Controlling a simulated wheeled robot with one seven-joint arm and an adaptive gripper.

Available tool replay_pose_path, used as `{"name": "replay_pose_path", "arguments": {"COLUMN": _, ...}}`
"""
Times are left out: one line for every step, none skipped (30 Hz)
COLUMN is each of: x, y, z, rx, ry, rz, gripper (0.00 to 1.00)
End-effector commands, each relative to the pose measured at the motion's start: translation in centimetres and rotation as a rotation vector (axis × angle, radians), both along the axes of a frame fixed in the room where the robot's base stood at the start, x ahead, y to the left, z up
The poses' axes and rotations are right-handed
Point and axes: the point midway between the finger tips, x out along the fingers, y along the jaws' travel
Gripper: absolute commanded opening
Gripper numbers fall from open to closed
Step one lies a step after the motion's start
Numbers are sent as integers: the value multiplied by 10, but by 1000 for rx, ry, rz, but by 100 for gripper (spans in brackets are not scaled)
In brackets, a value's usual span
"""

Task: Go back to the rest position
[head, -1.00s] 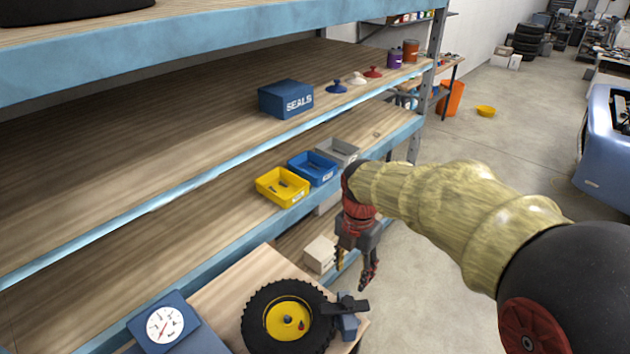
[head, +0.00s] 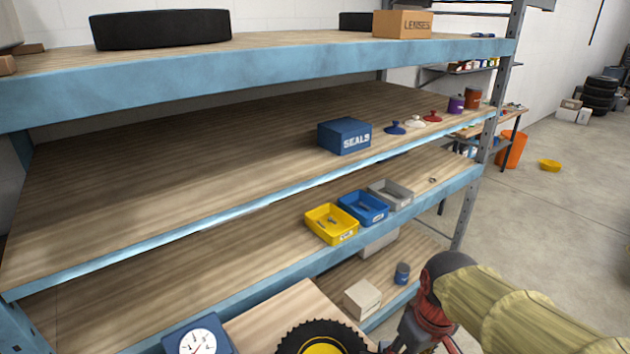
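My gripper (head: 425,346) is at the bottom edge of the head view, to the right of the wheel. My arm's beige sleeve enters from the lower right. The fingers are mostly cut off by the frame's edge, so their opening does not show. No object of the shelves is seen in contact with it.
A blue-edged shelf rack holds a blue SEALS box (head: 344,135), and yellow (head: 332,224), blue (head: 364,207) and grey (head: 390,194) bins. A black wheel (head: 322,337) and a gauge (head: 198,339) stand at the bottom. Open floor (head: 560,230) lies to the right.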

Motion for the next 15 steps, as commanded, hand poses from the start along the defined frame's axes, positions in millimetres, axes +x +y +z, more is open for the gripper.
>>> {"name": "replay_pose_path", "arguments": {"x": -12, "y": 0, "z": -4, "rx": 16, "ry": -36, "rz": -95, "gripper": 47}}
{"name": "replay_pose_path", "arguments": {"x": -19, "y": 0, "z": -4, "rx": 27, "ry": -56, "rz": -155, "gripper": 47}}
{"name": "replay_pose_path", "arguments": {"x": -29, "y": 0, "z": -5, "rx": 41, "ry": -84, "rz": -225, "gripper": 47}}
{"name": "replay_pose_path", "arguments": {"x": -35, "y": -1, "z": -6, "rx": 53, "ry": -105, "rz": -270, "gripper": 47}}
{"name": "replay_pose_path", "arguments": {"x": -41, "y": -1, "z": -7, "rx": 64, "ry": -125, "rz": -306, "gripper": 47}}
{"name": "replay_pose_path", "arguments": {"x": -49, "y": -1, "z": -8, "rx": 75, "ry": -152, "rz": -343, "gripper": 47}}
{"name": "replay_pose_path", "arguments": {"x": -55, "y": -1, "z": -8, "rx": 84, "ry": -173, "rz": -360, "gripper": 47}}
{"name": "replay_pose_path", "arguments": {"x": -60, "y": -1, "z": -9, "rx": 89, "ry": -192, "rz": -370, "gripper": 47}}
{"name": "replay_pose_path", "arguments": {"x": -66, "y": -1, "z": -10, "rx": 94, "ry": -218, "rz": -369, "gripper": 47}}
{"name": "replay_pose_path", "arguments": {"x": -70, "y": -1, "z": -10, "rx": 98, "ry": -235, "rz": -367, "gripper": 47}}
{"name": "replay_pose_path", "arguments": {"x": -74, "y": -1, "z": -11, "rx": 100, "ry": -254, "rz": -366, "gripper": 47}}
{"name": "replay_pose_path", "arguments": {"x": -78, "y": -1, "z": -10, "rx": 104, "ry": -278, "rz": -365, "gripper": 47}}
{"name": "replay_pose_path", "arguments": {"x": -80, "y": -1, "z": -9, "rx": 107, "ry": -294, "rz": -364, "gripper": 47}}
{"name": "replay_pose_path", "arguments": {"x": -81, "y": -1, "z": -7, "rx": 111, "ry": -312, "rz": -363, "gripper": 47}}
{"name": "replay_pose_path", "arguments": {"x": -82, "y": -1, "z": -4, "rx": 115, "ry": -332, "rz": -362, "gripper": 47}}
